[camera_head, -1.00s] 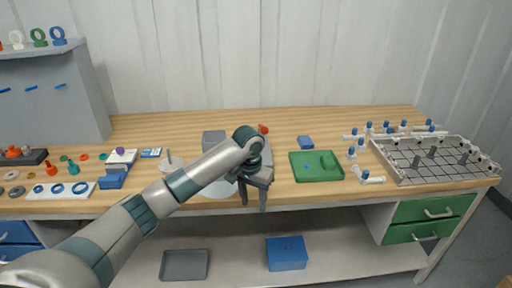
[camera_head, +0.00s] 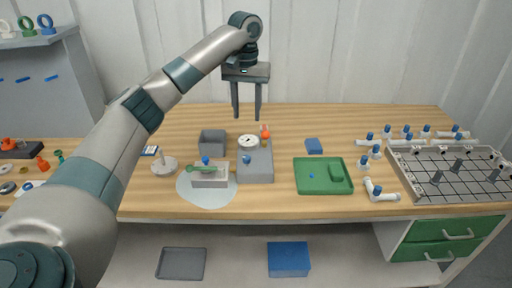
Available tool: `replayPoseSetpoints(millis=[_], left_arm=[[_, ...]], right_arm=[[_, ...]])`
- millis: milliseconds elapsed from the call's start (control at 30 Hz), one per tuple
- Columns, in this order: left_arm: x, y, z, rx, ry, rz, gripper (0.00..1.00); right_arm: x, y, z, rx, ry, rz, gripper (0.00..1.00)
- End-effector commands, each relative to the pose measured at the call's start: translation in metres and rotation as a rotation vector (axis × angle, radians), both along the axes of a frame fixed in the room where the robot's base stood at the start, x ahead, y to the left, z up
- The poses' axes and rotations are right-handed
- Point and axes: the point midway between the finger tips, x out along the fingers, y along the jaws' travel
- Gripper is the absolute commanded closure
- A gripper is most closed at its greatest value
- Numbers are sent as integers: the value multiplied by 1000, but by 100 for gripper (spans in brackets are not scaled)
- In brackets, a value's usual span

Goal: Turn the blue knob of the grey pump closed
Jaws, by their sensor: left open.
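The grey pump (camera_head: 258,173) is a grey box on the middle of the table. A small blue knob (camera_head: 247,159) shows on its near left part, a round white gauge (camera_head: 248,141) at its back left, and an orange-red knob (camera_head: 265,131) at its back right. My left gripper (camera_head: 247,118) is open and empty, fingers pointing down. In the picture it is above and behind the pump, apart from it. The blue knob is in clear sight; its exact angle is too small to tell. My right gripper is out of view.
Left of the pump, a pale block with a green handle and a blue top (camera_head: 210,179) sits on a round pale mat (camera_head: 205,202). A grey open box (camera_head: 212,139) is behind it. A green tray (camera_head: 322,188), a blue block (camera_head: 313,146) and a pipe rack (camera_head: 448,200) stand right.

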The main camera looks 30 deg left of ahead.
Motion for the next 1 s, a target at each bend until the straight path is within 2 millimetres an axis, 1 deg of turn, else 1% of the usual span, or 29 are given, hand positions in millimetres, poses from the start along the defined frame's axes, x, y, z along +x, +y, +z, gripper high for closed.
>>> replayPoseSetpoints(millis=[33,100,400,567,767,867,1000], left_arm=[[0,3,4,-1,1,7,58],[-1,3,6,-3,1,11,58],[-1,3,5,-2,2,9,58],[-1,3,0,-1,3,9,58],[-1,3,-18,0,4,8,58],[-2,3,-32,-1,5,9,58],[-2,3,-56,-1,5,9,58]], right_arm=[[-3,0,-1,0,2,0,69],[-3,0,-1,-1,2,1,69],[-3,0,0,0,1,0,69],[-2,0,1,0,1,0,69],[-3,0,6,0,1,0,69],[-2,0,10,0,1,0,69],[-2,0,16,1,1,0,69]])
